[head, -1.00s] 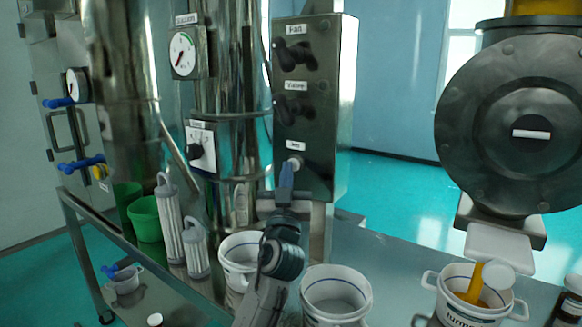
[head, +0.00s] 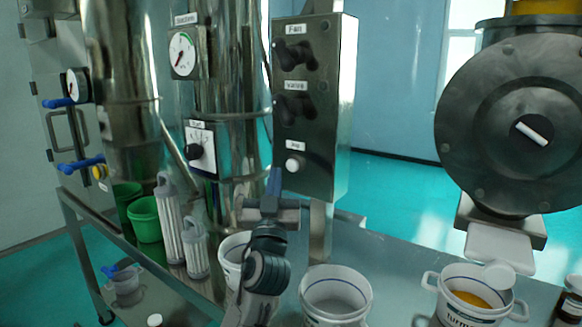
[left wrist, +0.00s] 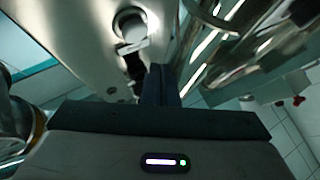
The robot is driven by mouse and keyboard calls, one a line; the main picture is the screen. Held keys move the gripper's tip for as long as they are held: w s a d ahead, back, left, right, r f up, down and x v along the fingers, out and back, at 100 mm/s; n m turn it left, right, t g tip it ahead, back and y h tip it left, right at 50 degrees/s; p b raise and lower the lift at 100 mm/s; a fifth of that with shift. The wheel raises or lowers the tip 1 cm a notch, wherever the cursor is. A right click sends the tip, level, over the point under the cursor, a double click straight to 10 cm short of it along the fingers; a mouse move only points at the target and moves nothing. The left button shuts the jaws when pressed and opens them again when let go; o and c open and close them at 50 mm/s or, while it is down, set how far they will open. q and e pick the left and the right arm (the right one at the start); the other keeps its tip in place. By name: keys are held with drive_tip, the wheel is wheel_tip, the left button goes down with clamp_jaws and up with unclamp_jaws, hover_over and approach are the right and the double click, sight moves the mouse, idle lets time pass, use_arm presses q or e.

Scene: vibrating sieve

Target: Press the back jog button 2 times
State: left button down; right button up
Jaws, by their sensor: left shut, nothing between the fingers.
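The white round jog button (head: 294,165) sits under a small label low on the grey control box, below the Fan and Valve knobs. It also shows in the left wrist view (left wrist: 132,24), near the top. My left gripper (head: 274,180) is shut and empty. Its blue fingertips point up, a little left of and below the button, apart from it in the head view. In the left wrist view the shut fingers (left wrist: 160,84) point toward the panel, just right of and below the button. My right gripper is not in view.
The control box (head: 318,110) stands beside shiny steel columns. White buckets (head: 336,300) stand on the steel table below. A bucket with yellow-orange contents (head: 468,313) stands under a spout (head: 500,246) at right. A large round dark housing (head: 510,120) has a white bar.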

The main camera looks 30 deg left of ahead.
use_arm(q)
drive_tip(key=shift+s+a, duration=0.1)
drive_tip(key=shift+s, duration=1.15)
